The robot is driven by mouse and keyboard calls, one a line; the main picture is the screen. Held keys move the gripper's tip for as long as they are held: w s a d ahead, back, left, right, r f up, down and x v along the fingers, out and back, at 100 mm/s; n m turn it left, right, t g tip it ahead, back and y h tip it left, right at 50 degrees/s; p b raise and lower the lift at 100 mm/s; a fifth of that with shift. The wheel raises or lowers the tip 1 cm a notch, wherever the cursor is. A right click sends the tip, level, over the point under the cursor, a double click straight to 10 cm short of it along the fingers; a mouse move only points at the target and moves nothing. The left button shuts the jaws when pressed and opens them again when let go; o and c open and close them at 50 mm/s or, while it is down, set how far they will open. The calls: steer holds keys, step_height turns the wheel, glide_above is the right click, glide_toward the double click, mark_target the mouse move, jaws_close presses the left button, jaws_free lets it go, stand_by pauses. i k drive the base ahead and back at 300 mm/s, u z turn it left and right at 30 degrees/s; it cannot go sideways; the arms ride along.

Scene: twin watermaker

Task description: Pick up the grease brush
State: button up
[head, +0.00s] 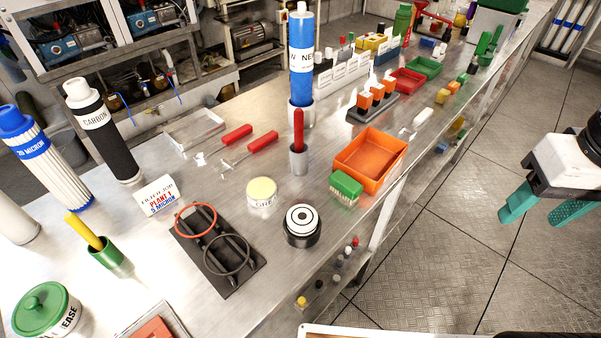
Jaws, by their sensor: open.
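A green-lidded tin marked "grease" (47,310) stands nearby at the lower left. A red handle (298,130) stands upright in a steel cup (299,159) near mid-bench; its lower end is also hidden. My gripper (532,222), with teal fingers, is open and empty at the far right, over the floor and well apart from both handles.
A black tray with two rings (216,287), a round black-and-white part (303,225), a green scrub brush (345,187) and an orange bin (371,161) crowd the bench. Tall filters (103,135) stand behind. The floor (450,240) right of the bench is clear.

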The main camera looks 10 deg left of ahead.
mark_target(298, 114)
steer(key=k, duration=0.5)
steer(key=z, duration=0.8)
steer(key=i, duration=0.9)
steer(key=u, duration=1.95)
